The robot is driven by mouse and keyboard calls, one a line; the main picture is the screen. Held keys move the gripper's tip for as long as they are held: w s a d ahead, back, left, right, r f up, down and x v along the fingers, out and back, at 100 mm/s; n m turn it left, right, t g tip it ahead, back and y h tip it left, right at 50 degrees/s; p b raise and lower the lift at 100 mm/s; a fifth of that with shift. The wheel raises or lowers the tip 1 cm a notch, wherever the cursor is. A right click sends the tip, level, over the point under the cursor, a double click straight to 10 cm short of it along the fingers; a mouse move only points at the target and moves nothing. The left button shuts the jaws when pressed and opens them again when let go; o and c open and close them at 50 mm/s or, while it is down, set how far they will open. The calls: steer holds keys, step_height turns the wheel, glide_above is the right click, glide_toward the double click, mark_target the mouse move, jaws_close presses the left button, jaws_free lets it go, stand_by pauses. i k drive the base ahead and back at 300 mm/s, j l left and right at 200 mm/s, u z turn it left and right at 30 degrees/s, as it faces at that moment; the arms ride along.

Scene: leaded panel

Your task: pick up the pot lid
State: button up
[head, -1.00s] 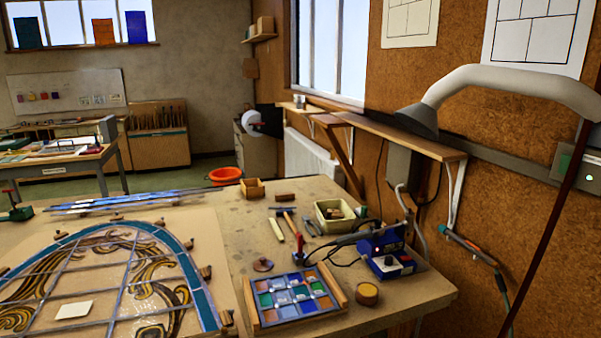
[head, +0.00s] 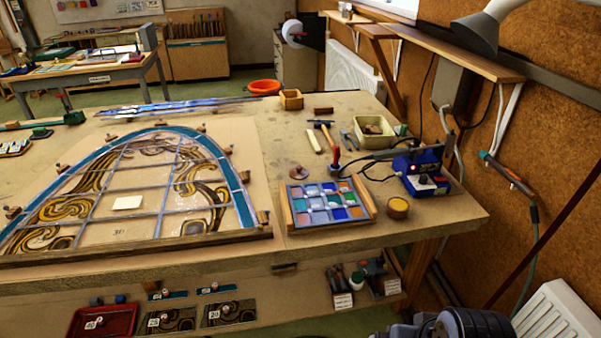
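A small round brown lid with a knob (head: 298,173) lies flat on the workbench, just behind the upper left corner of the tray of coloured glass squares. I take it for the pot lid. A small round pot (head: 398,208) with a tan top stands to the right of that tray, near the bench's front right corner. The lid and the pot are apart. Dark grey parts of my arm show at the bottom right edge, below the bench. My gripper is not in view.
The glass sample tray (head: 288,212) sits in front of the lid. The leaded panel (head: 130,190) fills the bench's left. Bare bench (head: 275,140) lies behind the lid.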

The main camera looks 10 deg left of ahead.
mark_target(299, 174)
steer(key=i+j+u, duration=0.15)
steer(key=i+u, duration=0.15)
steer(key=i, duration=0.45)
steer(key=i+u, duration=0.3)
steer(key=i, duration=0.4)
